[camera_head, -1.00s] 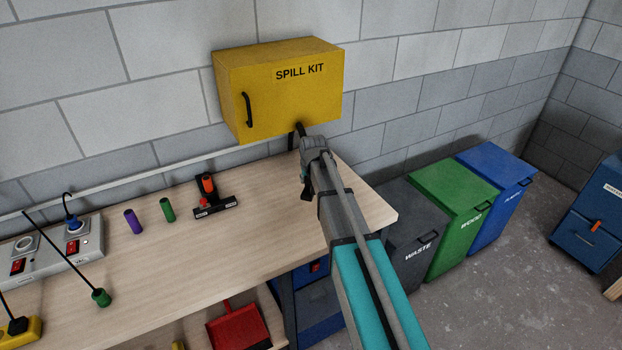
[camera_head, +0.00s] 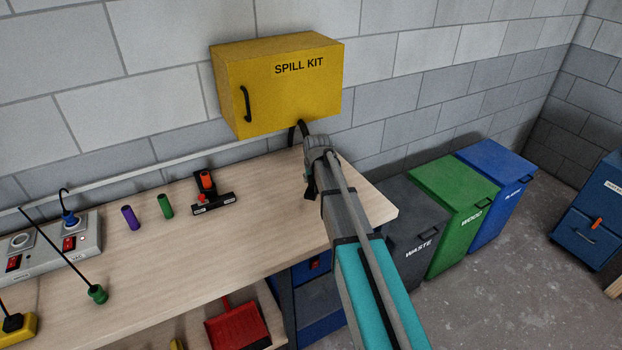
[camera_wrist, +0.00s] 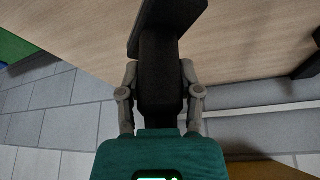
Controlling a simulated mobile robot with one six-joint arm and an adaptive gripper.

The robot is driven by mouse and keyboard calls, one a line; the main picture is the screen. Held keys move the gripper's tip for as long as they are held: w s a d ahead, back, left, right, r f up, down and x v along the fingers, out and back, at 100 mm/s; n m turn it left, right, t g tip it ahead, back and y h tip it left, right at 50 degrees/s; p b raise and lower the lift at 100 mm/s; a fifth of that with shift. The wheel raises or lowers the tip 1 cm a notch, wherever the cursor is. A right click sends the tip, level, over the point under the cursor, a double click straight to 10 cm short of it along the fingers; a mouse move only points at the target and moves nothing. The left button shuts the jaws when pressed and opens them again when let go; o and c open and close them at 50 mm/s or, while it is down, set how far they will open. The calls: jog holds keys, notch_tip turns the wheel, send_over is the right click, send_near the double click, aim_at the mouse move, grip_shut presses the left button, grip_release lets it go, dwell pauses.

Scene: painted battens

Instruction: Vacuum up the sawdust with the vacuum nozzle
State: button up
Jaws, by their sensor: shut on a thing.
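My gripper (camera_wrist: 160,95) is shut on a black piece that looks like the vacuum nozzle (camera_wrist: 160,70). In the wrist view the nozzle's wide flat head (camera_wrist: 172,14) is over or against the pale wood surface; I cannot tell whether it touches. In the head view my gripper (camera_head: 315,160) is over the right end of the workbench (camera_head: 270,225), below the yellow cabinet. Only a small dark part of the nozzle (camera_head: 310,186) shows there beside my arm. I see no sawdust in either view; my arm hides part of the bench's right end.
A yellow spill kit cabinet (camera_head: 285,90) hangs on the wall just behind my gripper. A black holder with orange parts (camera_head: 212,203), a green cylinder (camera_head: 165,206) and a purple cylinder (camera_head: 130,217) stand on the bench. Waste (camera_head: 415,225), green and blue bins stand at right. Mid-bench is clear.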

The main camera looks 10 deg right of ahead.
aim_at(312, 191)
jog(key=shift+f+b, duration=1.8)
jog(key=shift+f, duration=0.25)
jog(key=shift+f+b, duration=1)
jog(key=shift+a, duration=0.15)
jog(key=shift+s+a+r, duration=0.1)
jog(key=shift+s+a, duration=0.15)
jog(key=shift+a, duration=0.45)
jog(key=shift+s+a+r, duration=0.1)
jog(key=shift+s+a, duration=0.15)
jog(key=shift+a, duration=0.45)
jog(key=shift+a+f, duration=0.1)
jog(key=shift+s+a+f, duration=0.1)
jog(key=shift+s+a, duration=0.15)
jog(key=shift+a, duration=0.5)
jog(key=shift+s+a, duration=0.25)
jog(key=shift+a, duration=0.45)
jog(key=shift+a, duration=0.1)
jog(key=shift+s+a, duration=0.3)
jog(key=shift+a, duration=0.4)
jog(key=shift+s+a, duration=0.25)
jog(key=shift+a, duration=0.45)
